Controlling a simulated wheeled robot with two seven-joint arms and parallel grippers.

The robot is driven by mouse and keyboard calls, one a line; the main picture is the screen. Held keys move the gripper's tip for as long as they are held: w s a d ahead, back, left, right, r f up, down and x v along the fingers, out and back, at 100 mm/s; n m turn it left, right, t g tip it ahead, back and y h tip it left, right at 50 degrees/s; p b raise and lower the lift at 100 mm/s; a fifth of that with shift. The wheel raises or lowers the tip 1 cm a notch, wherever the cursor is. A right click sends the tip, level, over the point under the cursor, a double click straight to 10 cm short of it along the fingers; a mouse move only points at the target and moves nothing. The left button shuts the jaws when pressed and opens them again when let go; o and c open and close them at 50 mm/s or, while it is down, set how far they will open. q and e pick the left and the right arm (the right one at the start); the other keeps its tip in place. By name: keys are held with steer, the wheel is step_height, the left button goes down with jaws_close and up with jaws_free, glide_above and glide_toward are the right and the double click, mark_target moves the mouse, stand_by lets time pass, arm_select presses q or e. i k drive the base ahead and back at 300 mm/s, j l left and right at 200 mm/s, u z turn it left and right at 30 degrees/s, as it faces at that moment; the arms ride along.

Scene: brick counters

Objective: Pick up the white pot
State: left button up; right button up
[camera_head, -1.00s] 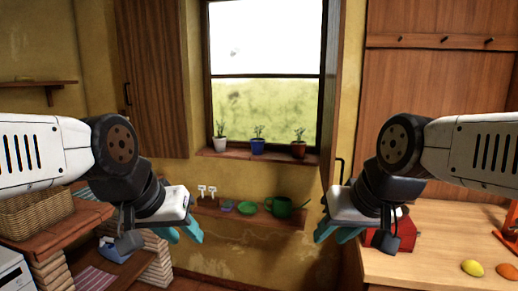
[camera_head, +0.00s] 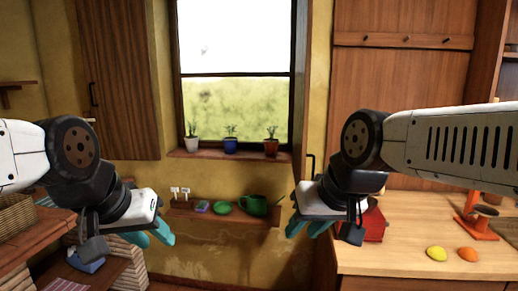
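The white pot (camera_head: 192,145) holds a small green plant and stands upright at the left end of the window sill. My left gripper (camera_head: 150,235) has teal fingers and hangs empty, below and left of the pot and well apart from it. Its fingers look spread. My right gripper (camera_head: 310,224) also has teal fingers and hangs empty, below and right of the pot, in front of the counter's left end. Its fingers look apart, though partly overlapped in this view.
A blue pot (camera_head: 230,145) and a brown pot (camera_head: 271,147) share the window sill (camera_head: 215,155). A lower shelf (camera_head: 225,216) holds a green watering can (camera_head: 254,206) and a green bowl (camera_head: 221,207). A wooden counter (camera_head: 400,270) at right bears a red box (camera_head: 374,225) and a lemon (camera_head: 436,254).

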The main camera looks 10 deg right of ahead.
mark_target(192, 144)
steer(key=i+j+z, duration=0.1)
steer(key=i+j, duration=0.4)
steer(key=j, duration=0.2)
steer(key=i+j+z, duration=0.15)
steer(key=i+j, duration=0.3)
steer(key=j, duration=0.3)
steer(key=i+j+z, duration=0.15)
steer(key=j, duration=0.25)
steer(key=i+j, duration=0.25)
steer(key=j, duration=0.15)
steer(key=i+j+z, duration=0.1)
steer(key=i+j, duration=0.3)
